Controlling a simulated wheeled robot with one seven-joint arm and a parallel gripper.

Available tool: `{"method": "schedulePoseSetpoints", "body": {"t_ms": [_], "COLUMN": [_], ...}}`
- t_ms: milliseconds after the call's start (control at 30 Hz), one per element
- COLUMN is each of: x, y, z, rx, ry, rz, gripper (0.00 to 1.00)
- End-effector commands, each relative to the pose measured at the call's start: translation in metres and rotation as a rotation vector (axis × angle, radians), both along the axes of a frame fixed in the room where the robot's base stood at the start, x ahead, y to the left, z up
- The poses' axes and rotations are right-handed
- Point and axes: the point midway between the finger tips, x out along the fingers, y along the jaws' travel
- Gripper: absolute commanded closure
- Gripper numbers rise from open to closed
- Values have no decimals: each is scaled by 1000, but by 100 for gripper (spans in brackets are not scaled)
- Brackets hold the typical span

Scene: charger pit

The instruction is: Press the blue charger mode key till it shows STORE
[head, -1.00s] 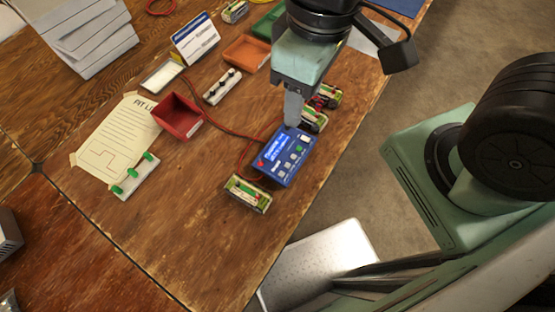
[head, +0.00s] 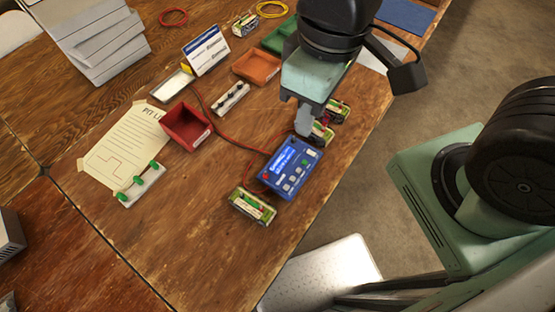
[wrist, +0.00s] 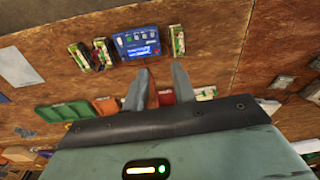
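The blue charger (head: 273,183) lies on the wooden bench, with a lit blue screen (head: 283,162) and several small keys, one of them green (head: 305,162). The screen's text is too blurred to read. The charger also shows upside down in the wrist view (wrist: 123,53). My gripper (head: 304,132) is above the bench near the charger's far edge, not seen touching a key. In the wrist view its two fingers (wrist: 160,68) stand apart with nothing between them, and the charger is beyond their tips.
Battery packs lie beside the charger, one at the near left (head: 252,207) and two at the right (head: 338,111). A red bin (head: 186,127), an orange tray (head: 257,68) and a green tray (head: 279,36) stand farther back. Red leads run to the charger. The bench front is clear.

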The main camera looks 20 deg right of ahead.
Motion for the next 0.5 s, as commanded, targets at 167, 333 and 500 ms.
{"method": "schedulePoseSetpoints", "body": {"t_ms": [167, 333, 500], "x": [0, 0, 0], "y": [0, 0, 0], "z": [0, 0, 0], "rx": [0, 0, 0], "ry": [0, 0, 0], "rz": [0, 0, 0], "gripper": [100, 100, 100]}}
